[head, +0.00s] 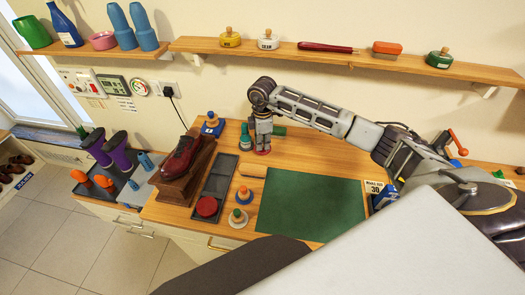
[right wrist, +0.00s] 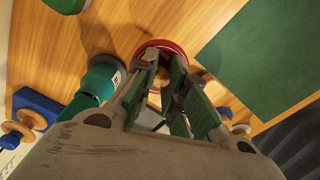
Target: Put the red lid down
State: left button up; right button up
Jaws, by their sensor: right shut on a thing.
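The red lid (head: 262,152) is under my right gripper (head: 263,143) at the back of the wooden bench. In the right wrist view the red rim of the lid (right wrist: 160,44) shows beyond the fingers, with its round wooden knob between them. My right gripper (right wrist: 167,68) is shut on this lid from above. The fingers hide much of the lid, and I cannot tell if its underside touches the bench. My left gripper is not in view.
A green bottle (head: 245,139) stands close left of the lid. A dark tray (head: 218,183) holding a round red tin (head: 207,206), knobbed lids (head: 238,218), a wooden cylinder (head: 252,171) and a green mat (head: 312,208) lie nearer. A brown shoe (head: 182,157) rests on a wooden stand at left.

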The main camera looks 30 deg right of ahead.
aim_at(263, 157)
jog(key=shift+f, duration=0.1)
jog(key=shift+f+p, duration=0.35)
jog(key=shift+f, duration=2.1)
jog(key=shift+f, duration=0.15)
jog(key=o, duration=0.7)
jog(key=shift+r, duration=0.35)
notch_tip(263, 157, up, 12)
jog(key=shift+f+b, duration=0.2)
jog(key=shift+b, duration=0.7)
